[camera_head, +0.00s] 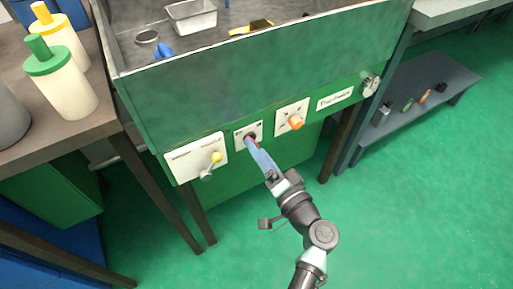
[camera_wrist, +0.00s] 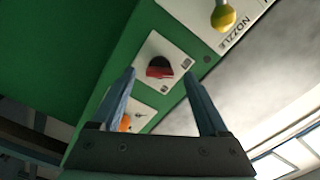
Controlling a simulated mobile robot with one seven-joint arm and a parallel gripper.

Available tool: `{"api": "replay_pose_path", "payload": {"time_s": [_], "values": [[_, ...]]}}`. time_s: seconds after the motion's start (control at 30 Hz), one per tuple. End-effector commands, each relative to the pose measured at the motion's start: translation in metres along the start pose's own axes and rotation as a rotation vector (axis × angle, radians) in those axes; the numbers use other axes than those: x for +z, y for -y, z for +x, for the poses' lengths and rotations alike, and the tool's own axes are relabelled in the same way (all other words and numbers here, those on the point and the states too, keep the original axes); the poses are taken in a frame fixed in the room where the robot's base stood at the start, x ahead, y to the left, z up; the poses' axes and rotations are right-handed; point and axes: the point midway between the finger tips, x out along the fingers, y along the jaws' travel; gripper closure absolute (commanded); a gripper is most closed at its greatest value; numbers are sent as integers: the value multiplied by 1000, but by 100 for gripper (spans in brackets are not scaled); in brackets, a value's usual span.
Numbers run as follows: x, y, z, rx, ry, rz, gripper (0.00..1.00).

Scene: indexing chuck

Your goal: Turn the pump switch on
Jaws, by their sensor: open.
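The switch (camera_wrist: 159,68) is a red and black rocker or knob on a small white plate (camera_wrist: 168,48) on the green front panel. In the head view its plate (camera_head: 242,129) sits between the yellow-knob plate and the orange-knob plate, and my fingers partly cover the switch. My gripper (camera_head: 256,152) reaches up to this plate from below. In the wrist view my gripper (camera_wrist: 159,82) is open, with one blue-grey finger on each side of the switch. Nothing is held. I cannot tell whether the fingers touch the panel.
A yellow-tipped lever (camera_head: 216,157) is on the plate to the left. An orange knob (camera_head: 295,122) and a round dial (camera_head: 370,86) are to the right. Bottles with green and yellow caps (camera_head: 68,82) stand on the left table.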

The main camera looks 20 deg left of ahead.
Motion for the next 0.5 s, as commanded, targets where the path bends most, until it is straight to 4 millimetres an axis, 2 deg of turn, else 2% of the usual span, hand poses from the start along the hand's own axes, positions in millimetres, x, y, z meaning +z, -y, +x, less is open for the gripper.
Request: {"api": "replay_pose_path", "payload": {"time_s": [0.2, 0.47, 0.5], "values": [[0, 0, 17, 0, 1, -1, 22], [0, 0, 18, 1, 0, 0, 22], [0, 0, 18, 1, 0, -1, 26]]}}
